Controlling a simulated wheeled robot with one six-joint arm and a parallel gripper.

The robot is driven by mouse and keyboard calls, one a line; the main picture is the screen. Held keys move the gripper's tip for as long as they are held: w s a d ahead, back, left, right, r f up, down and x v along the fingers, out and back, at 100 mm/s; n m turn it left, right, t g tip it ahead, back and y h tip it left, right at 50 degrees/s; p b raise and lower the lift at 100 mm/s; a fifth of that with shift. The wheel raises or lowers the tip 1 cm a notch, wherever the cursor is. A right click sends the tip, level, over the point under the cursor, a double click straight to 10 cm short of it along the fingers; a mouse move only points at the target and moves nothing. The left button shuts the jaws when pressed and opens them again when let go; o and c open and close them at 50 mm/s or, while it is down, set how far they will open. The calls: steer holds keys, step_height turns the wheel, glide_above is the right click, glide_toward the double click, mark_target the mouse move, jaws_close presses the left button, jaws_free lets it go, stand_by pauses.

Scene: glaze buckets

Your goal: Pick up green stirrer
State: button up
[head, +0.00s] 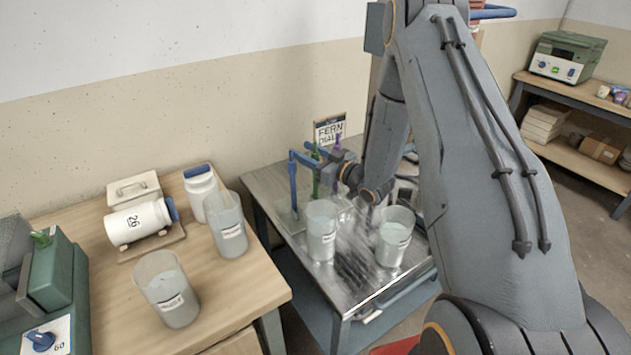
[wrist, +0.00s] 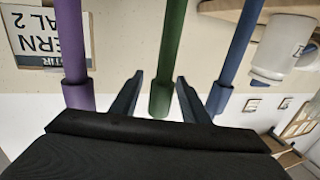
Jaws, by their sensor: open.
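The green stirrer (head: 316,180) hangs upright among other stirrers at the back of the metal table in the head view. In the wrist view the green stirrer (wrist: 170,45) is in the middle, with its thicker end level with the fingers. My gripper (wrist: 160,82) is open, with one finger on each side of the green stirrer. I cannot tell whether either finger touches it. In the head view my gripper (head: 330,166) is small and partly hidden by the stirrers. A purple stirrer (wrist: 70,45) and a blue stirrer (wrist: 240,50) flank the green one, outside the fingers.
Two glaze buckets (head: 321,235) (head: 394,240) stand on the metal table (head: 270,185) below and in front of my gripper. A sign (head: 330,129) stands behind. The wooden table (head: 235,290) at left holds more buckets, white jars (head: 135,222) and a green device (head: 52,275).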

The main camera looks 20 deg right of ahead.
jaws_close()
step_height(320, 180, up, 19)
steer(key=p, duration=0.3)
steer(key=shift+f, duration=0.2)
stand_by(1.8)
